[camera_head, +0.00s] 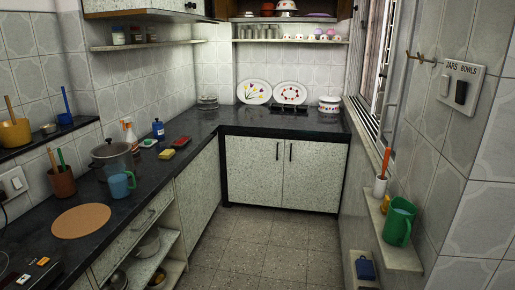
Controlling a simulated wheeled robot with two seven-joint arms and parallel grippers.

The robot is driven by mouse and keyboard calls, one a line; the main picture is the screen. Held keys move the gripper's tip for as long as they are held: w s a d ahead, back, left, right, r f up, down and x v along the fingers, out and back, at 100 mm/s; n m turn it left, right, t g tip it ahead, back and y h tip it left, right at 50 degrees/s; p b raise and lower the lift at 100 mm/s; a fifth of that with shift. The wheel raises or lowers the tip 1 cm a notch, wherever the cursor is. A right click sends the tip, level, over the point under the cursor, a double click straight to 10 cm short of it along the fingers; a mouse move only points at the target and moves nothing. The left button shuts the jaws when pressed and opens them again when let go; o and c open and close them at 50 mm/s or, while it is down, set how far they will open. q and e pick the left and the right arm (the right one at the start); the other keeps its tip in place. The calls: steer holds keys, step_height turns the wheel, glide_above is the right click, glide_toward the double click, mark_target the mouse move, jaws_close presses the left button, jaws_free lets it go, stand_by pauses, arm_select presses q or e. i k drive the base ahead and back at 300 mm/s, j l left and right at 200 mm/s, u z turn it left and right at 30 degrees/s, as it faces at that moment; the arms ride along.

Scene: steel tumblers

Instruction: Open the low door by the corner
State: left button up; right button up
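Low speckled pale cabinet doors stand under the black counter by the back corner. The back wall's left door (252,172) and right door (315,175) look shut, with dark upright handles where they meet. On the left run, a speckled low panel (198,190) close to the corner is seen at a slant and also looks shut. I cannot tell which of these is the named door. Neither of my grippers is in view.
The tiled floor (235,245) in front of the doors is clear. Open lower shelves (150,262) with steel bowls are at left. A low ledge (398,248) with a green jug (398,222) juts from the right wall. A blue item (366,268) sits lower.

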mark_target(255, 160)
steer(key=i, duration=1.45)
steer(key=i+z, duration=0.2)
steer(key=i, duration=0.3)
steer(key=i+j+z, duration=0.25)
steer(key=i, duration=0.25)
steer(key=i+j+z, duration=0.2)
steer(key=i, duration=0.25)
steer(key=i+j+z, duration=0.75)
steer(key=i+j, duration=0.05)
steer(key=i, duration=0.05)
